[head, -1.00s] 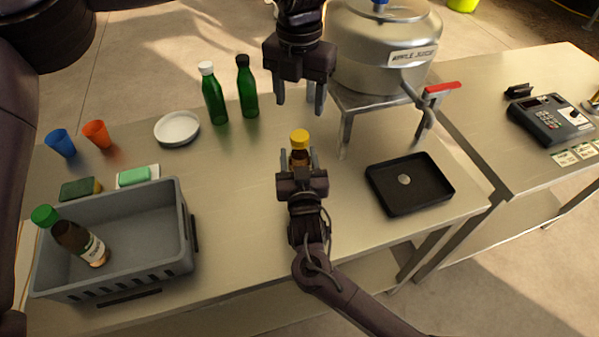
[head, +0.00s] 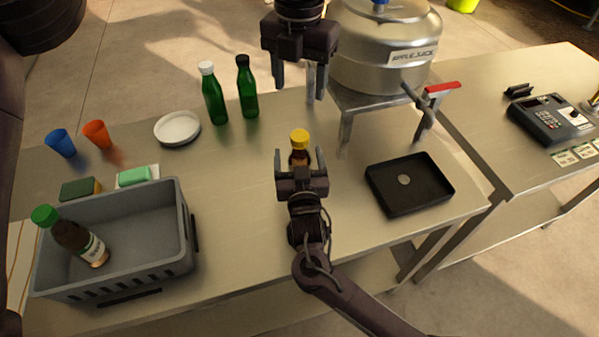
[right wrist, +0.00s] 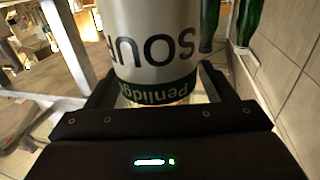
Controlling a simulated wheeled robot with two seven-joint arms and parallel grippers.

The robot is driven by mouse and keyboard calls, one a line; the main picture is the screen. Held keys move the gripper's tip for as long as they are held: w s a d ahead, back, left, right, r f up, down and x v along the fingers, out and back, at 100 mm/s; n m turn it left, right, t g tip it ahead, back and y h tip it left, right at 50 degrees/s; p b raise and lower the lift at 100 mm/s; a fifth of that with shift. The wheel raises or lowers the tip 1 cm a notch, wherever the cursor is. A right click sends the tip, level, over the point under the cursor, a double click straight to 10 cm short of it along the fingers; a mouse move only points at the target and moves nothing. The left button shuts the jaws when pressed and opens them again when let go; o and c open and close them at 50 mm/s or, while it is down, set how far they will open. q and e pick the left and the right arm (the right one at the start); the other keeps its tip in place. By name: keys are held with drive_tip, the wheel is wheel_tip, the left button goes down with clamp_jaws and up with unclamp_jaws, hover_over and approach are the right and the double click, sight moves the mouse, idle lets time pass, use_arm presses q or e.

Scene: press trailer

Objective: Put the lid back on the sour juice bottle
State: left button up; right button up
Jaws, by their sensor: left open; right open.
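The sour juice bottle (head: 297,158), small and brown, stands upright on the table with a yellow lid (head: 299,136) on its top. Whether the lid is fully seated cannot be told. My right gripper (head: 300,153) is open, its fingers on either side of the bottle with gaps. In the right wrist view, the bottle (right wrist: 155,55) stands between the fingers, with "SOUR" on its pale label upside down. Its top is out of that view. My left gripper (head: 299,92) is open and empty, pointing down above and behind the bottle.
A grey crate (head: 190,222) at left holds a green-capped bottle (head: 75,240). Two green bottles (head: 215,103) and a white plate (head: 177,128) stand behind. A black tray (head: 430,185) lies right.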

drive_tip(key=shift+s, duration=0.1)
drive_tip(key=shift+s+f, duration=0.15)
drive_tip(key=shift+s, duration=0.2)
drive_tip(key=s+b, duration=0.1)
drive_tip(key=s, duration=0.5)
drive_tip(key=shift+s+d+b, duration=0.4)
